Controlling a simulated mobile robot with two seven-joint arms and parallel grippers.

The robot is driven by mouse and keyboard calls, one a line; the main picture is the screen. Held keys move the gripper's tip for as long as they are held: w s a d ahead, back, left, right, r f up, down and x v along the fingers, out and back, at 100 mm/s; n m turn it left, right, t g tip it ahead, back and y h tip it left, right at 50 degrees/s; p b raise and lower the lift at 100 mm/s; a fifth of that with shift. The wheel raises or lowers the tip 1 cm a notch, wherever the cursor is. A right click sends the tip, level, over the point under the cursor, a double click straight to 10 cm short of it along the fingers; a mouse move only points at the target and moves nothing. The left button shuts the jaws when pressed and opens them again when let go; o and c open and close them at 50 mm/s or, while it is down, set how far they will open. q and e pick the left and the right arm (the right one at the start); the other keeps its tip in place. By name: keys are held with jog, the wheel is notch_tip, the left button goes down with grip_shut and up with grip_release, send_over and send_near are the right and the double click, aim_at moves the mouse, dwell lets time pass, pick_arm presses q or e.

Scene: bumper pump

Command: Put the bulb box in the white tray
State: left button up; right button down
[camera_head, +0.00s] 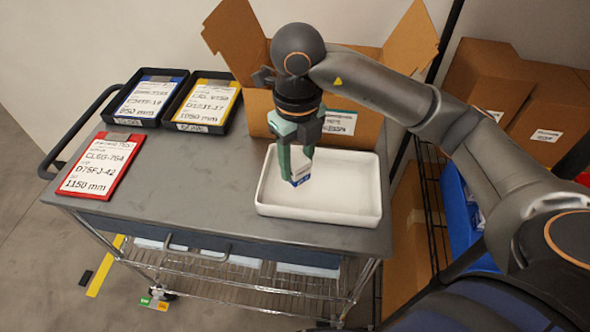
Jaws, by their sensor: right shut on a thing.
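The white tray (345,195) lies at the right front of the grey cart top. My right gripper (296,168) reaches down over the tray's left part. Part of the box is hidden by the fingers. My left gripper is not in view.
An open cardboard box (262,112) stands behind the tray, partly behind my right arm. Black trays with a blue clipboard (148,98) and a yellow clipboard (206,101) are at the back left. A red clipboard (101,165) lies at left. The cart's middle is clear.

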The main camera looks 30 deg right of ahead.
jog(key=w+f, duration=0.1)
jog(key=f, duration=0.1)
jog(key=w+d+f, duration=0.1)
jog(key=w+f, duration=0.2)
jog(key=f, duration=0.1)
jog(key=shift+w+d, duration=0.25)
jog(key=shift+f+p, duration=0.4)
jog(key=shift+f, duration=1.05)
jog(key=shift+f, duration=0.1)
jog(key=shift+f, duration=0.15)
jog(key=shift+c, duration=1.8)
grip_release()
notch_tip(320, 180, up, 12)
jog(key=shift+r, duration=0.25)
